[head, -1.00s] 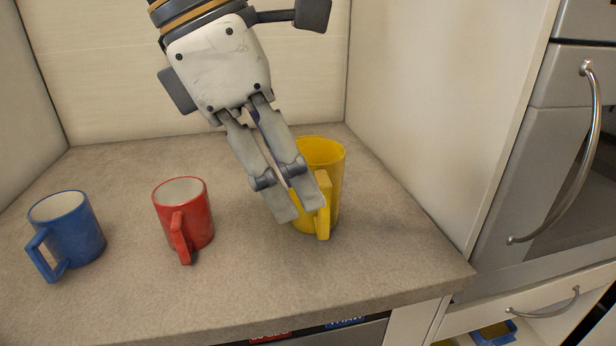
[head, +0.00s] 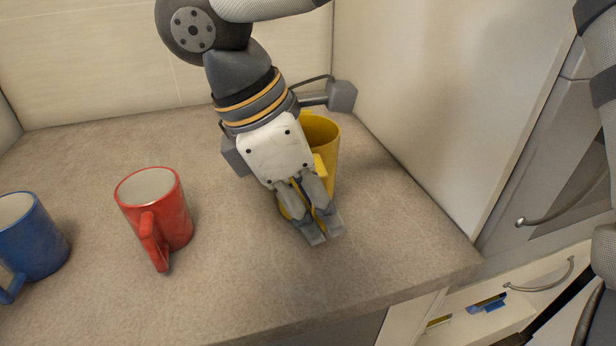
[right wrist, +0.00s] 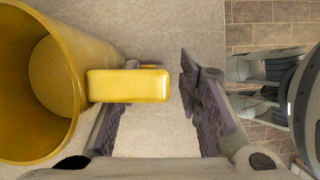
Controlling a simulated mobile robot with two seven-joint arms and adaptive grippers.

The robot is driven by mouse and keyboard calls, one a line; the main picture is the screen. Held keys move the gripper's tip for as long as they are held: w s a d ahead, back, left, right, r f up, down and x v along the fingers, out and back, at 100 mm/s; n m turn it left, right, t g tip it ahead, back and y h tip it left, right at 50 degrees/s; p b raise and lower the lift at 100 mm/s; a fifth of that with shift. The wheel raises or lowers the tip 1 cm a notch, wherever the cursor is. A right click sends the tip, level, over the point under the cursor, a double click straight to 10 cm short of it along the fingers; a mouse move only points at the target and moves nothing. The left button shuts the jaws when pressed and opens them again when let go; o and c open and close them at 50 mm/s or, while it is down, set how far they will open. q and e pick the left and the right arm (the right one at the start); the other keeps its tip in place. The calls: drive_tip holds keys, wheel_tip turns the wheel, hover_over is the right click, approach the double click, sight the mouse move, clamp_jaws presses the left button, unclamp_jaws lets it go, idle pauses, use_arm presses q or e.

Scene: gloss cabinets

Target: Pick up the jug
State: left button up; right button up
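The jug is a yellow cup-shaped vessel (head: 328,140) standing upright on the right part of the counter, partly hidden behind my right gripper in the head view. In the right wrist view the jug (right wrist: 75,60) fills the left side, with its block-like handle (right wrist: 128,86) pointing right. My right gripper (head: 318,232) reaches down in front of the jug. It is open, with its two fingers (right wrist: 155,105) apart. The handle's end lies in the gap between them and covers the left fingertip; I see no grip on it. My left gripper is not in view.
A red mug (head: 157,210) and a blue mug (head: 32,240) stand left on the counter (head: 230,270). A side panel (head: 425,110) rises at the right. Below right is an open drawer (head: 520,305) with small items.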

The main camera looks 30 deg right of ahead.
clamp_jaws()
drive_tip(key=shift+w+r, duration=0.1)
idle(0.3)
